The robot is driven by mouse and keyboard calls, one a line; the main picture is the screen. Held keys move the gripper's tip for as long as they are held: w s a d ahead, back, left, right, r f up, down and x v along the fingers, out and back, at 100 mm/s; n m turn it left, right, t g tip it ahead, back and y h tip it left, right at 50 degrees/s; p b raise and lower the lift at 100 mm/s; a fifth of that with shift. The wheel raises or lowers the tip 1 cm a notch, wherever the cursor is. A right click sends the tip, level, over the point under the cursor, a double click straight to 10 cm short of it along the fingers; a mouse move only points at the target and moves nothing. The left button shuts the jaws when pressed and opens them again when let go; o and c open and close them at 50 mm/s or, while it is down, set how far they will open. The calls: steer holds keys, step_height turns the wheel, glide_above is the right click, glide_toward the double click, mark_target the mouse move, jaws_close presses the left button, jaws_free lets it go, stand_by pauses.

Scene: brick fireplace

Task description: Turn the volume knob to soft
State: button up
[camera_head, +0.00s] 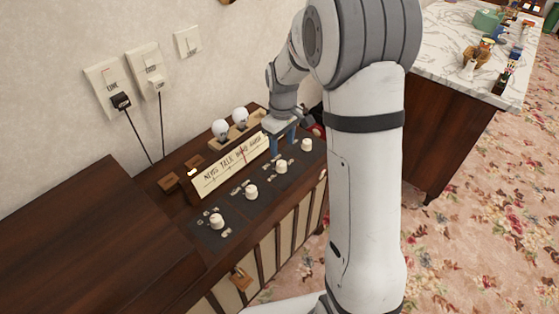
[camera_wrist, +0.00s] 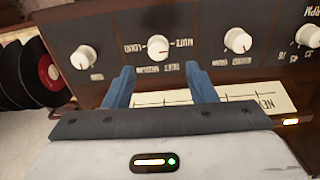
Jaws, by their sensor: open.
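The volume knob (camera_wrist: 158,48) is a round white knob on the radio's dark panel. In the wrist view, upside-down labels around it seem to read mute, loud, soft and medium; I cannot tell its exact setting. In the head view it seems to be the white knob (camera_head: 281,167) second from the right. My gripper (camera_wrist: 160,68) is open, its two blue fingers spread and empty. In the wrist view the knob shows beyond and between the fingertips, with no visible contact. In the head view my gripper (camera_head: 283,146) is just behind that knob, over the panel.
Other white knobs (camera_head: 251,192) line the panel. A lettered dial strip (camera_head: 230,170) and two white bulbs (camera_head: 240,115) stand behind. Dark records (camera_wrist: 45,72) are beside the radio. A marble-topped counter (camera_head: 445,45) stands to the right, with floral carpet (camera_head: 480,220) in front.

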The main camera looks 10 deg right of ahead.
mark_target(281, 163)
steer(key=shift+w+f, duration=0.25)
steer(key=shift+f, duration=0.2)
steer(key=shift+w+f, duration=0.2)
steer(key=shift+f, duration=0.25)
step_height(281, 163, down, 7)
steer(key=shift+f+b, duration=0.15)
steer(key=shift+b, duration=0.3)
steer(key=shift+c, duration=0.4)
steer(key=c, duration=0.9)
